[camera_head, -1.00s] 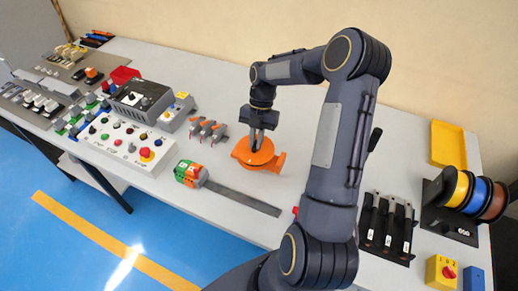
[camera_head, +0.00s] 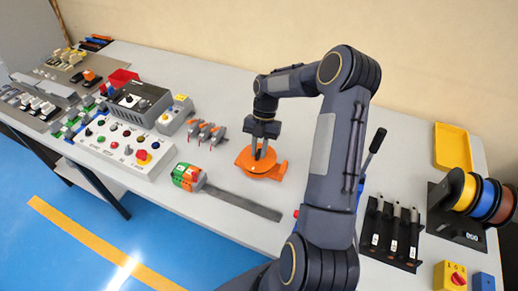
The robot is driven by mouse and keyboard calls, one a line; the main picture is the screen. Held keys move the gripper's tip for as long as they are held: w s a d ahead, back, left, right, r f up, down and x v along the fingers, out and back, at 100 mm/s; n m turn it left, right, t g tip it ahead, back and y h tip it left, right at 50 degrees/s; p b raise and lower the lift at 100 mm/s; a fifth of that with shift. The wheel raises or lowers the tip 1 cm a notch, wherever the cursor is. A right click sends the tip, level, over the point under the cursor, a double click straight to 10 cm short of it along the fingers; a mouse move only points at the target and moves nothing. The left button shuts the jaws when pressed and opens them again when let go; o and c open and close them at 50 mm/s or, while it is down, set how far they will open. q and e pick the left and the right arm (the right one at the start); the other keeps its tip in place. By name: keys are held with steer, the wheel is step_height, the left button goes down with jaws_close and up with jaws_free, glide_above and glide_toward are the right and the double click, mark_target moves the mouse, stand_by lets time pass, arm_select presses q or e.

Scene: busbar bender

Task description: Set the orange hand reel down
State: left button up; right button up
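The orange hand reel (camera_head: 262,168) is a flat round body with a short lug pointing right. It lies level at the middle of the grey table, right of the small grey-and-orange clamps. My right gripper (camera_head: 262,152) points down onto the reel's top from above, its dark fingers closed at the reel's middle. Whether the reel's underside touches the table is hard to tell. The fingers hide part of the reel's centre. My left gripper is not in view.
A terminal block with a dark flat strip (camera_head: 240,203) lies in front of the reel. A control panel (camera_head: 125,145) stands left. A black tool rack (camera_head: 392,230), wire spools (camera_head: 487,200) and a yellow tray (camera_head: 452,148) are right. Table behind the reel is clear.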

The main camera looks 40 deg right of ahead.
steer(key=shift+o, duration=1.1)
steer(key=p+v, duration=0.7)
steer(key=v, duration=0.5)
steer(key=s+a+r+m+t, duration=0.15)
steer(key=a+r+m, duration=0.25)
steer(key=r, duration=0.4)
steer(key=s+a+r+m+t+h, duration=0.1)
steer(key=s+a+r+m+t, duration=0.1)
steer(key=s+a+r+m, duration=0.55)
steer(key=s+a+m+t, duration=0.2)
steer(key=s+a+m, duration=0.2)
steer(key=s+m, duration=0.3)
steer(key=s+a+m+t+y, duration=0.1)
steer(key=s+a+m+t, duration=0.1)
steer(key=s+a+m, duration=0.3)
steer(key=s+m, duration=0.2)
steer(key=shift+s+f+m+t, duration=0.25)
steer(key=shift+s+m+t, duration=0.1)
